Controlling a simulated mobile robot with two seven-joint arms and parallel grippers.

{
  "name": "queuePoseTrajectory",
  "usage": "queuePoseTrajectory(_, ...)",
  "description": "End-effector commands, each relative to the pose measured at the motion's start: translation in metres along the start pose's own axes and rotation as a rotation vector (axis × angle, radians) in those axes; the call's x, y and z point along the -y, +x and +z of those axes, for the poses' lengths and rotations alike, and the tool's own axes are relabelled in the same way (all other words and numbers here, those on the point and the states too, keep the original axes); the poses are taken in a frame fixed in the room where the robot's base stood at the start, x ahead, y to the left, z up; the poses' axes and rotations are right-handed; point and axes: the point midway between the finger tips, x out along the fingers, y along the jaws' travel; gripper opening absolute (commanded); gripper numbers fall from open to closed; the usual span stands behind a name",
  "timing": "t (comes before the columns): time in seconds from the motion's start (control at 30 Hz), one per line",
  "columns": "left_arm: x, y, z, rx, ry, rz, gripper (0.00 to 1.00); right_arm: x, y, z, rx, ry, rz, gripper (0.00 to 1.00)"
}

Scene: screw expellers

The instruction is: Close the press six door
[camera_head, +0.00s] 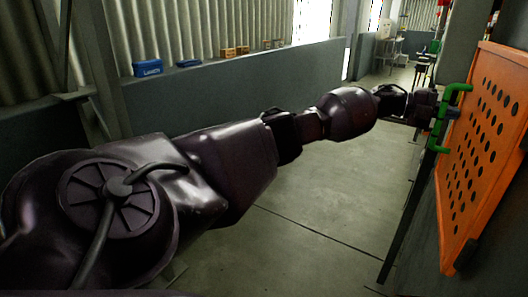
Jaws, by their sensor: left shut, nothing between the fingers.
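The orange perforated door (482,150) stands at the right of the head view, seen at a steep angle. A green handle (440,148) sticks out from its left side. My left arm reaches across the view from the left. My left gripper (452,113) is at the handle, within the span of the green bar, close to the door's left edge. Its fingers are small and partly hard to make out; they are shut with nothing held. I cannot tell if they touch the handle or door. My right gripper is not in view.
A low grey wall (240,80) runs along the left, with a blue box (147,68) and several small items on its ledge. A grey post (466,40) stands behind the door. The concrete floor (335,190) between is clear.

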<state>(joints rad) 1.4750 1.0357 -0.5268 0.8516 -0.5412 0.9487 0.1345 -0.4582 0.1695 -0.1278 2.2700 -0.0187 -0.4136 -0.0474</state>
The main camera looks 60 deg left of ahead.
Motion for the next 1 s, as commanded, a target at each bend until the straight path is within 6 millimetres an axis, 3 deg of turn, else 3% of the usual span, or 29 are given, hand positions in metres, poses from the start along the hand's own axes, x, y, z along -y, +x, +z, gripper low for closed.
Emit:
queuePoseTrajectory(0.4,-0.002,0.03,-0.001,0.007,-0.001,0.0,0.0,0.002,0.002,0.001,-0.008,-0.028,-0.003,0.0)
queuePoseTrajectory(1.0,0.004,0.036,-0.003,0.005,0.003,-0.008,0.0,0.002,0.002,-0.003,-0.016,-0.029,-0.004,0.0)
